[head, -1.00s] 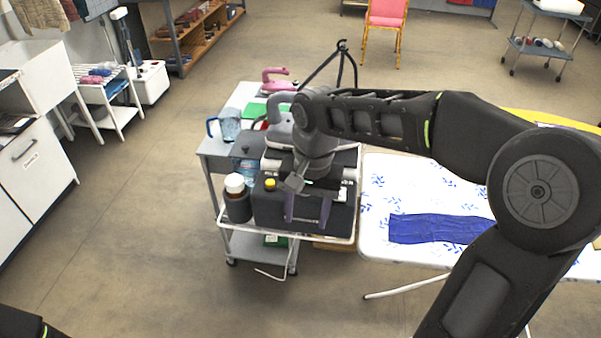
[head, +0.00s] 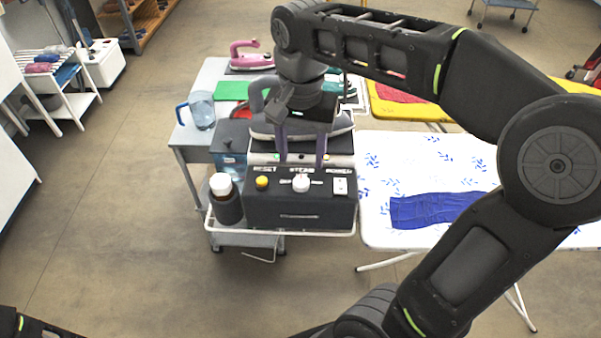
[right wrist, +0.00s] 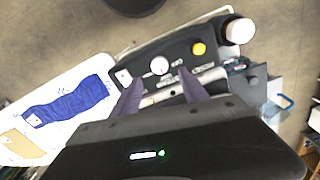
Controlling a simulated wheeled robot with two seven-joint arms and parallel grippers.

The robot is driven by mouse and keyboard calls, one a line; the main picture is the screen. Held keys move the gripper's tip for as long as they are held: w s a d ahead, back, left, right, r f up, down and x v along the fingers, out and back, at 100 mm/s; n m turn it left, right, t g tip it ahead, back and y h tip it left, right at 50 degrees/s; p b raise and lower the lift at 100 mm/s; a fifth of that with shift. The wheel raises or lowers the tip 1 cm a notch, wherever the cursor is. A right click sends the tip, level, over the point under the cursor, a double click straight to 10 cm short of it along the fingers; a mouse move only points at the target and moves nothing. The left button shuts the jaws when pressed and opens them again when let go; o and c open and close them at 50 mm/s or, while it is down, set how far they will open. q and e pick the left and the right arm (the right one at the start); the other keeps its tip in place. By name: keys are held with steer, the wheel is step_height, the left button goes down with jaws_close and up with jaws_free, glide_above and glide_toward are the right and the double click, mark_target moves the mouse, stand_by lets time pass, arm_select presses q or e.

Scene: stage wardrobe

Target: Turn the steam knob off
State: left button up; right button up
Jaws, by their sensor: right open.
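The steam knob (head: 301,183) is a round white knob under the word STEAM, in the middle of the dark control panel (head: 262,212) on the steam station. A yellow button (head: 262,183) is left of it and a white power switch (head: 340,186) right of it. My right gripper (head: 302,163) is open and empty, its two purple fingers pointing down behind the knob in the head view. In the right wrist view the knob (right wrist: 159,65) shows just beyond and between the fingertips, apart from them. The knob's marker direction is too small to tell. My left gripper is out of view.
An iron with a grey handle (head: 258,95) sits behind the panel, partly hidden by my right gripper. A white-capped bottle (head: 226,207) stands at the panel's left. An ironing board (head: 380,160) with blue cloth (head: 425,211) is to the right. A blue-handled jug (head: 201,108) stands on the cart.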

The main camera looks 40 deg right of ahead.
mark_target(301, 181)
step_height(301, 181, down, 7)
steer(key=shift+r, duration=0.15)
steer(key=shift+c, duration=0.5)
jaws_close()
